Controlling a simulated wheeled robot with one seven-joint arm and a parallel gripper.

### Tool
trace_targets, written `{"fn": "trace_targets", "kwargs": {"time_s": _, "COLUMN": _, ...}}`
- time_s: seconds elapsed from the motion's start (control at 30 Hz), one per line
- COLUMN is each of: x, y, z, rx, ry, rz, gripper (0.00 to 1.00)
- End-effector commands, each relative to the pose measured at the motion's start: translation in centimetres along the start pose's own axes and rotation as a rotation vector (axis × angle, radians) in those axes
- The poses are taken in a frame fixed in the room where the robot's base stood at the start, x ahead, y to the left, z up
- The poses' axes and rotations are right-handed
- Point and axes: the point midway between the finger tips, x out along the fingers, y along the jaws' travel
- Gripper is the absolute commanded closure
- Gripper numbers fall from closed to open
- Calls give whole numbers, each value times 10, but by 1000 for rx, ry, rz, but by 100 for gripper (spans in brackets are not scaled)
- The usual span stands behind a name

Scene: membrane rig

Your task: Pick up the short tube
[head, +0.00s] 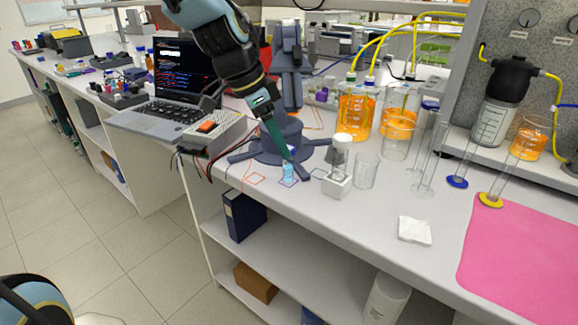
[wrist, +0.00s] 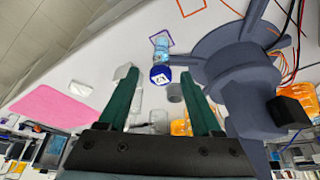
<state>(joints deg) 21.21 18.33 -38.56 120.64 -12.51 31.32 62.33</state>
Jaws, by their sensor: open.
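The short tube (head: 288,172) stands on the bench at a small outlined square, with pale blue contents. In the wrist view the tube (wrist: 161,47) shows its round blue cap (wrist: 160,76) with a white mark facing the camera. My gripper (head: 287,154) reaches down from above with its green fingers close over the tube's top. In the wrist view my gripper (wrist: 158,76) is open, with the cap showing between the two spread fingertips. Neither finger visibly presses on it. How far the tips are from the cap in height is hard to tell.
A grey-blue stand (head: 283,140) with spread feet is right behind the tube. A white block (head: 337,185) and a glass beaker (head: 365,172) stand to the right. A red outlined square (head: 255,179) is empty at left. Orange-filled bottles (head: 356,112) stand farther back.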

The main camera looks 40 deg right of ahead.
Motion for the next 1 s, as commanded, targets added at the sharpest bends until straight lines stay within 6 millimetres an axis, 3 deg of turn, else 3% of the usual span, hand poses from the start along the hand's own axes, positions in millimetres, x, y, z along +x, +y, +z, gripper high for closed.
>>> {"fn": "trace_targets", "kwargs": {"time_s": 0.43, "x": 54, "y": 1, "z": 0, "rx": -2, "ry": -4, "rz": 2, "gripper": 34}}
{"fn": "trace_targets", "kwargs": {"time_s": 0.77, "x": 61, "y": -1, "z": 1, "rx": -4, "ry": -3, "rz": -2, "gripper": 34}}
{"fn": "trace_targets", "kwargs": {"time_s": 1.0, "x": 61, "y": -1, "z": 1, "rx": -5, "ry": -3, "rz": -2, "gripper": 61}}
